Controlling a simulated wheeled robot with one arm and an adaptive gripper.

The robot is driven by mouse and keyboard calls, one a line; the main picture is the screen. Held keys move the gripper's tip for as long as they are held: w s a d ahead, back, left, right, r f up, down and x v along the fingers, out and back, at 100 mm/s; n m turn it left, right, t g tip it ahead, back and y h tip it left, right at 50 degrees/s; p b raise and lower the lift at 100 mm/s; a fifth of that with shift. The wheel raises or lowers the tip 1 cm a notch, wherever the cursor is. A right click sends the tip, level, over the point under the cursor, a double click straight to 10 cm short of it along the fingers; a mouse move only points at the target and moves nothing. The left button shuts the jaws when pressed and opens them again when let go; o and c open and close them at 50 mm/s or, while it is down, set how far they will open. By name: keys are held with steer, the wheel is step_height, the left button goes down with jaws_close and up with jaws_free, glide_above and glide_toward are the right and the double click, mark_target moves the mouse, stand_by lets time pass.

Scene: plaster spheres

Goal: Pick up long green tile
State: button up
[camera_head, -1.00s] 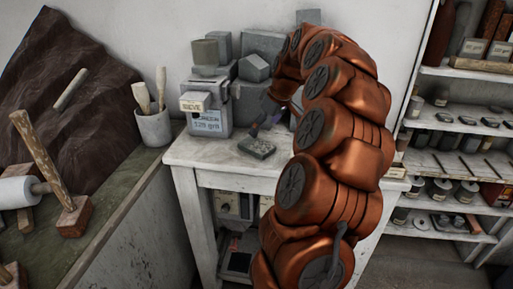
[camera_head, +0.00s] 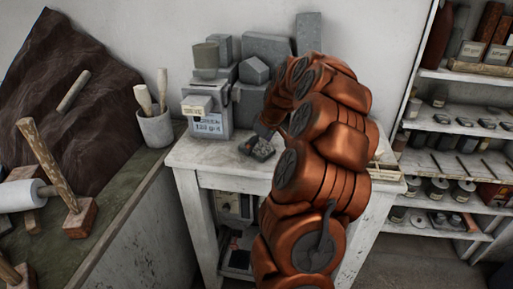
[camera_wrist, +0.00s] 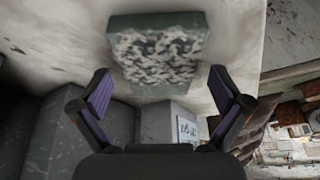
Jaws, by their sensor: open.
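The green tile (camera_head: 257,148) lies flat near the front edge of the white table. It is grey-green with a mottled, rough top. In the wrist view the tile (camera_wrist: 158,50) sits just beyond and between the fingertips, with a gap on each side. My gripper (camera_wrist: 162,85) is open and empty, its two purple-and-black fingers spread wide. In the head view my gripper (camera_head: 262,138) is low over the tile and partly covers it; my copper arm hides the right part of the table.
A grey sieve machine (camera_head: 207,115) with a label stands left of the tile. Grey blocks (camera_head: 255,70) stand behind it against the wall. A pot of tools (camera_head: 155,127) sits on the left bench. Shelves (camera_head: 455,130) stand at the right.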

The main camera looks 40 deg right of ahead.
steer(key=c, duration=1.6)
